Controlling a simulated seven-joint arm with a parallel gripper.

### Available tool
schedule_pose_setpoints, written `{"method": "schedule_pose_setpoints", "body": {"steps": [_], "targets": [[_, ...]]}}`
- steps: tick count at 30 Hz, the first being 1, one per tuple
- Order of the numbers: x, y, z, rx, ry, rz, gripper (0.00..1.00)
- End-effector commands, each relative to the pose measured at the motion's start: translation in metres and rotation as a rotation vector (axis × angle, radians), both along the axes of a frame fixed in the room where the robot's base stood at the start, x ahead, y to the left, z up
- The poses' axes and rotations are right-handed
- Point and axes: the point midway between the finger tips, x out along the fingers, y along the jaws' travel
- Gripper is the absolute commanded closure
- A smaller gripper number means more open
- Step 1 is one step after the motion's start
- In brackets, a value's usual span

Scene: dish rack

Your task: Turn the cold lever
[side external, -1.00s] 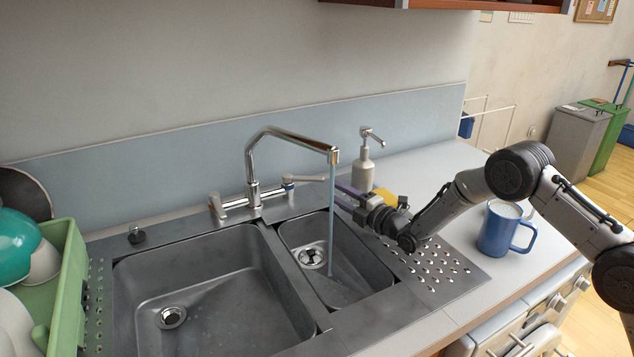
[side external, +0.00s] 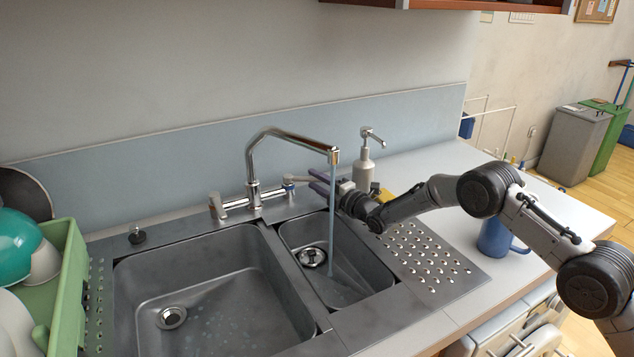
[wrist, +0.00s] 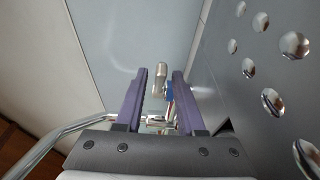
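The chrome faucet (side external: 254,190) stands behind the sink. Its cold lever (side external: 289,187), marked with a blue ring, is on the right side, and part of its handle is hidden by my fingers in the side view. My gripper (side external: 318,183) is at the handle's end, its purple fingers pointing left towards the faucet. In the wrist view the cold lever (wrist: 161,77) shows between the two spread fingers (wrist: 160,74), nearer the right one. I cannot tell whether they touch. Water (side external: 332,225) runs from the spout into the smaller basin.
A soap dispenser (side external: 364,165) stands close behind my gripper, with a yellow sponge (side external: 383,196) beside it. The other lever (side external: 216,206) is on the faucet's left. A blue mug (side external: 494,238) is on the right counter, partly behind my arm. A green dish rack (side external: 68,262) stands at the left.

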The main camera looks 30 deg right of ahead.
Motion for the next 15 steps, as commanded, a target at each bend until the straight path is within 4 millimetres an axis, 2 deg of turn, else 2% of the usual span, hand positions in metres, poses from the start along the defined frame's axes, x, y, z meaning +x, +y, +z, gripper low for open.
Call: {"method": "schedule_pose_setpoints", "body": {"steps": [1,6,15], "targets": [[-0.0001,0.0,0.0,0.0,0.0,0.0,0.73],[-0.0002,-0.0001,0.0,0.0,0.0,0.0,1.0],[-0.0004,-0.0002,0.0,0.0,0.0,0.0,1.0]]}}
